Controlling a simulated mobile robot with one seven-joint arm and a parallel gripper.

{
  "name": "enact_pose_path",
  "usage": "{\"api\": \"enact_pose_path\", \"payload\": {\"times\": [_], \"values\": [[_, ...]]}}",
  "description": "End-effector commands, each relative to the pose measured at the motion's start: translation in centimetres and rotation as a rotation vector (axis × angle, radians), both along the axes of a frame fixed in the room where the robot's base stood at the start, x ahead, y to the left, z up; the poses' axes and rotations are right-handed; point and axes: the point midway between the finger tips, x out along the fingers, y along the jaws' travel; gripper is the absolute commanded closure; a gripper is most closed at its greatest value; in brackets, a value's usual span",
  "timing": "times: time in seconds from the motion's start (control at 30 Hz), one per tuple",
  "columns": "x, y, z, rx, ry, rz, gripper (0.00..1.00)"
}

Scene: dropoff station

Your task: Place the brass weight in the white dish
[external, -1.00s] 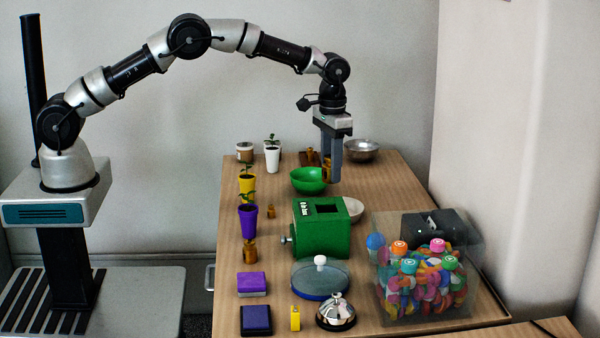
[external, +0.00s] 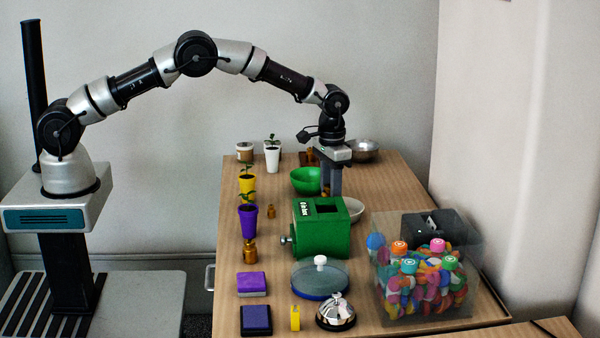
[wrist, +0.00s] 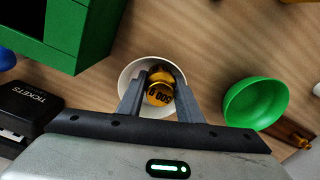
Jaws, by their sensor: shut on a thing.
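The brass weight (wrist: 160,94), with dark marking on it, is between the fingers of my gripper (wrist: 158,98) in the wrist view. My gripper is shut on it. The white dish (wrist: 127,82) is behind and around the weight in that view; I cannot tell whether the weight touches it. In the external view my gripper (external: 331,192) points straight down behind the green box, and the weight (external: 326,190) is mostly hidden by the fingers. The white dish (external: 355,210) is partly hidden by the green box.
A green bowl (external: 306,181) is close left of my gripper. The green box (external: 322,232) stands in front. Smaller brass weights (external: 250,252) stand by the potted plants. A metal bowl (external: 364,151) is at the back. A clear bin of bottles (external: 423,280) is at the right.

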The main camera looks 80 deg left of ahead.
Motion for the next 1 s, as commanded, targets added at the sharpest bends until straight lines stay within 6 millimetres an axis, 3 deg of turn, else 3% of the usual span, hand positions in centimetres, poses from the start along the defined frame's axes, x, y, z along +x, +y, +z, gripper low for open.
{"api": "enact_pose_path", "payload": {"times": [0.33,0.37,0.47,0.77,1.0], "values": [[0.0,0.0,-0.7,0.000,-0.001,0.000,1.00],[-0.1,0.0,-0.8,0.000,0.001,0.000,0.64],[-0.1,0.0,-0.8,0.000,0.002,0.000,0.49],[0.0,0.1,-0.3,0.001,0.001,0.000,0.49],[0.1,0.1,3.7,0.001,-0.003,0.000,0.49]]}}
